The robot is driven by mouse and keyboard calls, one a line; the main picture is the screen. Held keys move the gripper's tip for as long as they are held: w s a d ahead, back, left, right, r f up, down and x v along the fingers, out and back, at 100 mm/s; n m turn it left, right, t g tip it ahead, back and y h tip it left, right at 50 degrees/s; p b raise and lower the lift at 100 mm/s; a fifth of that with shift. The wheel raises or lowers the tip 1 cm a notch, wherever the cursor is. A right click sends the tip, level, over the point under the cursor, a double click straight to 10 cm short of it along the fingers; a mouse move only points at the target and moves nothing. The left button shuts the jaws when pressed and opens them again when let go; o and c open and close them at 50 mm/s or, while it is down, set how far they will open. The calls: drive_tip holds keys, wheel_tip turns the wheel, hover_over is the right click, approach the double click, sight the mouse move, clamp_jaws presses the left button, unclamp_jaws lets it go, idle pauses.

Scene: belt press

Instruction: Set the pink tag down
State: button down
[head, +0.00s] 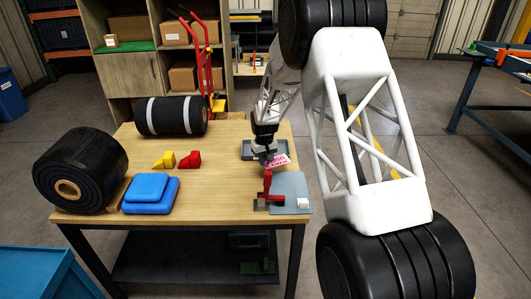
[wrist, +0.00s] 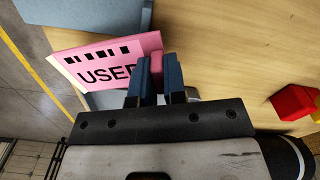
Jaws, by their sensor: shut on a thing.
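The pink tag (head: 279,160) is printed with black marks. In the wrist view the tag (wrist: 97,62) shows the letters "USE" and a row of black squares, with its right part at the fingers. My gripper (head: 266,156) is over the right back part of the table. In the wrist view my gripper (wrist: 157,72) is shut on the tag's pink edge between blue-faced fingers. The tag seems to be above the table, over or beside a grey tray (head: 248,150); the exact gap cannot be told.
A red hand press (head: 267,184) stands just in front, beside a grey-blue mat (head: 290,185) bearing a white block (head: 302,203). Yellow (head: 164,160) and red (head: 190,159) wedges, blue pads (head: 149,195) and black rolls (head: 80,170) lie left. The table middle (head: 220,190) is bare.

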drive_tip(key=shift+s+a, duration=0.25)
drive_tip(key=shift+a, duration=0.75)
drive_tip(key=shift+w, duration=0.1)
drive_tip(key=shift+w+a+f, duration=0.25)
drive_tip(key=shift+w+a, duration=0.25)
drive_tip(key=shift+w, duration=2.1)
drive_tip(key=shift+w+a+f, duration=0.25)
drive_tip(key=shift+w+a, duration=0.3)
drive_tip(key=shift+w, duration=2)
drive_tip(key=shift+w+a+f, duration=0.25)
drive_tip(key=shift+w+a, duration=0.25)
drive_tip(key=shift+w, duration=2.1)
drive_tip(key=shift+f, duration=1.75)
drive_tip(key=shift+f, duration=0.15)
drive_tip(key=c, duration=1.2)
unclamp_jaws()
wheel_tip(320, 180, up, 12)
drive_tip(key=shift+r, duration=0.2)
